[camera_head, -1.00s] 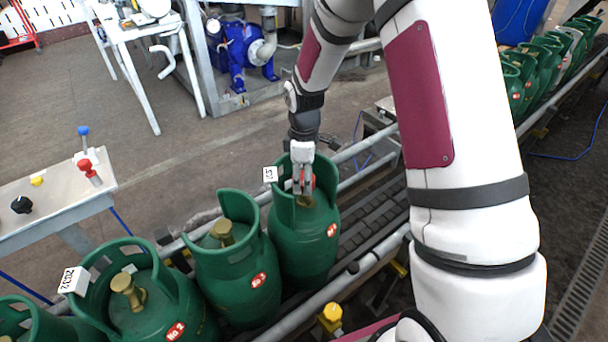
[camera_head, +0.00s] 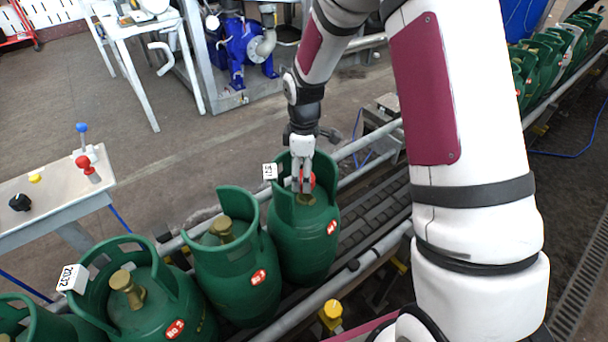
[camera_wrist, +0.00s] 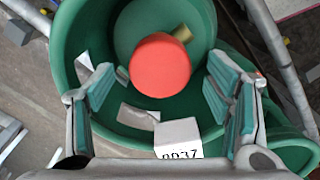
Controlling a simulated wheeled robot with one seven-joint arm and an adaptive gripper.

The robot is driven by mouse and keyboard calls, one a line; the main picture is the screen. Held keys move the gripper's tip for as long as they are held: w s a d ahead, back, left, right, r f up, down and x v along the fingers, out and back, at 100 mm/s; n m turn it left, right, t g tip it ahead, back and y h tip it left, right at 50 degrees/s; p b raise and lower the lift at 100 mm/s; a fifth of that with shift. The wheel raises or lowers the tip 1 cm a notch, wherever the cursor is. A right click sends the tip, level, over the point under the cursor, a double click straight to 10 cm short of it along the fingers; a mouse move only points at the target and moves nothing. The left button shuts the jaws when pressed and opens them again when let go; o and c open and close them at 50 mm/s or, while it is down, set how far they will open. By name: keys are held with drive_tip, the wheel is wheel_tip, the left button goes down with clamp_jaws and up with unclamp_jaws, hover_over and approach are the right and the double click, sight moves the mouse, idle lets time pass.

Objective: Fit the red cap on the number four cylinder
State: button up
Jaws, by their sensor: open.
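The number four cylinder (camera_head: 300,245) is the green one at the right end of the near row, its small red label too small to read surely. The red cap (camera_wrist: 160,65) sits over its brass valve inside the collar; the brass outlet (camera_wrist: 181,34) sticks out beside it. I cannot tell how fully the cap is seated. My gripper (camera_head: 302,188) is inside the collar from above. In the wrist view its two teal-padded fingers are apart on either side of the cap, with gaps. The cap also shows as a bit of red behind the fingers in the head view (camera_head: 309,181).
The collar wall (camera_wrist: 65,50) surrounds the fingers closely. A white number tag (camera_wrist: 178,135) stands at its rim. A neighbouring cylinder (camera_head: 240,275) stands close on the left. Conveyor rails (camera_head: 376,262) run alongside. A control panel (camera_head: 55,195) is at the left.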

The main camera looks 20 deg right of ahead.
wheel_tip(320, 180, up, 10)
drive_tip(key=shift+r, duration=0.2)
idle(0.5)
drive_tip(key=s+r+m+t+p, duration=0.25)
drive_tip(key=s+r+m, duration=0.35)
drive_tip(key=s+r, duration=0.95)
drive_tip(key=s+r+m+t+p, duration=0.1)
drive_tip(key=s+r+m+p, duration=0.1)
drive_tip(key=s, duration=0.6)
drive_tip(key=s+r+m+p, duration=0.2)
drive_tip(key=s+r+m, duration=0.2)
drive_tip(key=s, duration=0.4)
drive_tip(key=shift+s+r+m+t, duration=0.3)
drive_tip(key=shift+r+t, duration=0.05)
drive_tip(key=shift+r, duration=0.05)
